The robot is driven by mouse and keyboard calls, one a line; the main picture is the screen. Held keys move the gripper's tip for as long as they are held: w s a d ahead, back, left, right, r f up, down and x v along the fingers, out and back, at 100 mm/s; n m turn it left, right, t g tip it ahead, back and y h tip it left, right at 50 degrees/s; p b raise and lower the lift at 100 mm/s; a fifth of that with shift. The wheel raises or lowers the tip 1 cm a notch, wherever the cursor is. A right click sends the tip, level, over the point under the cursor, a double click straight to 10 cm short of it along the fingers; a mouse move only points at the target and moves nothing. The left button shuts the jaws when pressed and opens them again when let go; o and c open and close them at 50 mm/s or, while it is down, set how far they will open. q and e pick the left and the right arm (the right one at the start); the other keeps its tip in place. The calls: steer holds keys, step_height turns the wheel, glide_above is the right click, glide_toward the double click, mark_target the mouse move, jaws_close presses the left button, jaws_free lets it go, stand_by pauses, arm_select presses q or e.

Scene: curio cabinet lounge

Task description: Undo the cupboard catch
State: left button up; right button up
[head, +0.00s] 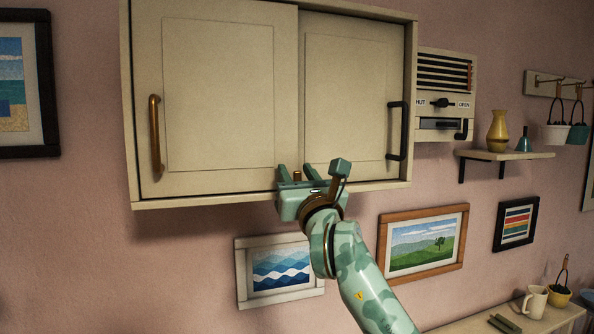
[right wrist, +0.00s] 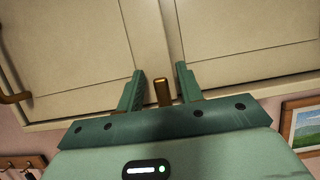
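The cream cupboard (head: 218,95) hangs on the wall with two door panels. The left door has a brass handle (head: 155,137) and the right door a black handle (head: 397,131). A small brass catch (head: 297,176) sits low where the two panels meet; it also shows in the right wrist view (right wrist: 162,92). My right gripper (head: 298,174) is at the cupboard's lower edge. In the right wrist view its two green fingers (right wrist: 158,88) stand apart, one on each side of the catch, with gaps on both sides. My left gripper is not in view.
A vent panel with a slider (head: 441,103) is right of the cupboard. A shelf (head: 505,155) holds a yellow vase (head: 498,131) and a teal bell-shaped thing (head: 524,141). Framed pictures hang below, including a wave picture (head: 280,270) and a landscape (head: 423,240).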

steer(key=shift+w+r, duration=0.1)
steer(key=shift+w, duration=0.1)
steer(key=shift+c, duration=0.3)
jaws_close()
steer(key=shift+d+m, duration=0.1)
steer(key=shift+m, duration=0.2)
steer(key=shift+w+d+f+m+h+b, duration=0.35)
steer(key=shift+d+m+h, duration=0.4)
steer(key=shift+m, duration=0.85)
steer(key=shift+w+d+f+m+h+b, duration=0.1)
steer(key=shift+d+m+h+b, duration=0.4)
steer(key=shift+m+h, duration=0.8)
steer(key=shift+w+d+f+m+h+b, duration=0.2)
steer(key=shift+d+m+h+b, duration=0.3)
steer(key=shift+m, duration=1.4)
steer(key=shift+d, duration=0.1)
